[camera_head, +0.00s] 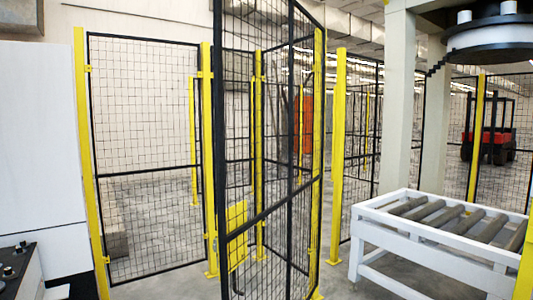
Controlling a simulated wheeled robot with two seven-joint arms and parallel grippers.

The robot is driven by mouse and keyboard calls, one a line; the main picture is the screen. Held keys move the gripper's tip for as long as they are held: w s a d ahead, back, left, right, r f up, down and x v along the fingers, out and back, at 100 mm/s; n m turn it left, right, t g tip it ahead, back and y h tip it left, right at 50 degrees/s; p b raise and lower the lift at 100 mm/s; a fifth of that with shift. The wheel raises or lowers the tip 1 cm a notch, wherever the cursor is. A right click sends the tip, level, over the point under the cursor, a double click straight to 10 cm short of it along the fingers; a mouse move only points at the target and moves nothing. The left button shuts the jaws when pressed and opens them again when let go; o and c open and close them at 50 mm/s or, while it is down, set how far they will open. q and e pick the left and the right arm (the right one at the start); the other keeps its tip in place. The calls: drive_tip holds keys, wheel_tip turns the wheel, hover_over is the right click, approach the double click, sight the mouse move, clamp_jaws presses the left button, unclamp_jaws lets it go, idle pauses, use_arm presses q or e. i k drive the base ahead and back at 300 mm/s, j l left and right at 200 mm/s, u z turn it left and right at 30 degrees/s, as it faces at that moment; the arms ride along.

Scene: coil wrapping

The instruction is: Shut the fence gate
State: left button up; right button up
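The fence gate (291,120) is a tall panel of black mesh in a black frame, in the middle of the head view. It stands open, angled out toward me, with its near edge on the left. Its far right side is by a yellow post (318,150). A yellow plate (237,225) shows low at the gate's left part; I cannot tell whether it is on the gate or behind it. Another yellow post (207,140) stands left of the gate, at the end of a fixed mesh panel (145,155). Neither of my grippers is in view.
A white roller conveyor (440,237) stands at the right, below a round black machine head (490,38). A white cabinet (38,150) and a dark control panel (15,262) are at the left. A red forklift (490,140) is beyond the fence. Some grey floor is clear beside the gate.

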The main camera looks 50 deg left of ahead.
sight(231, 241)
drive_tip(key=j+u, duration=0.1)
drive_tip(key=j, duration=0.75)
drive_tip(key=j+u, duration=0.1)
drive_tip(key=j, duration=1.65)
drive_tip(key=j+u, duration=0.15)
drive_tip(key=j, duration=0.7)
drive_tip(key=i+j+u, duration=0.1)
drive_tip(key=j, duration=0.75)
